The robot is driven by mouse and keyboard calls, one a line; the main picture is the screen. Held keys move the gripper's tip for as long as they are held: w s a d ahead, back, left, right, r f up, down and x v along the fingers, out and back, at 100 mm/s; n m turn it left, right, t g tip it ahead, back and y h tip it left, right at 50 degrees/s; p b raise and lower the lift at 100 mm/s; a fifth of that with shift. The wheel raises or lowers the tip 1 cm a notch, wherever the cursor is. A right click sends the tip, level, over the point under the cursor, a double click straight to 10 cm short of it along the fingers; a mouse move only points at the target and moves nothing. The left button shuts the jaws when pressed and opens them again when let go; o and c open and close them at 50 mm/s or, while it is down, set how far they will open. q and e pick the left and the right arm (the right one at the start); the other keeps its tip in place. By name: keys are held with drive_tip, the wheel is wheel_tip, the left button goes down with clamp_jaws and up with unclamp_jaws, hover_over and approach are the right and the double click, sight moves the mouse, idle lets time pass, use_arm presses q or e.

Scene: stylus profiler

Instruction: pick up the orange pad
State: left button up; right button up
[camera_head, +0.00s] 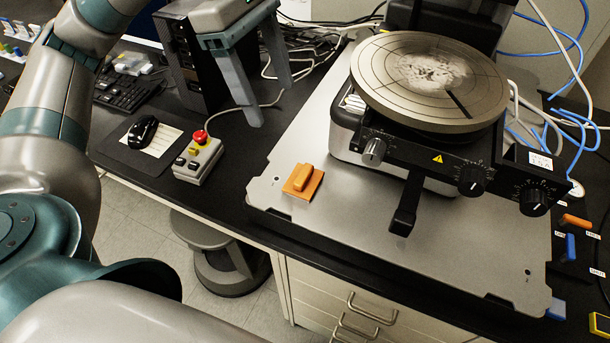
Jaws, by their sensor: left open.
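The orange pad (303,181) lies on the left part of the profiler's grey metal base plate (350,225). It has a flat square base with a raised bar on top, and it lies free with nothing touching it from above. My left gripper (269,104) is above and to the left of the pad in the picture, with its two grey fingers pointing down. The fingers are spread apart with nothing between them, and the gripper is clear of the pad. My right gripper is not in view.
The profiler's round stage (430,80) and its knobbed front panel (425,155) stand right of the pad. A control box with a red button (199,150) and a mouse (143,131) lie to the left. Small coloured tools (571,247) lie at the far right.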

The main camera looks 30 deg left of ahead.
use_arm(q)
drive_tip(key=shift+f, duration=0.75)
drive_tip(key=p, duration=0.4)
approach(303, 174)
wheel_tip(303, 174, down, 3)
drive_tip(key=shift+w+r, duration=0.15)
drive_tip(key=shift+r, duration=0.05)
drive_tip(key=shift+d+f, duration=0.15)
drive_tip(key=shift+f, duration=0.2)
drive_tip(key=shift+d+f+p, duration=0.25)
drive_tip(key=shift+f+p, duration=0.05)
drive_tip(key=shift+p, duration=0.4)
drive_tip(key=p+x, duration=0.2)
drive_tip(key=x, duration=0.1)
drive_tip(key=shift+d+f, duration=0.25)
drive_tip(key=shift+f, duration=0.4)
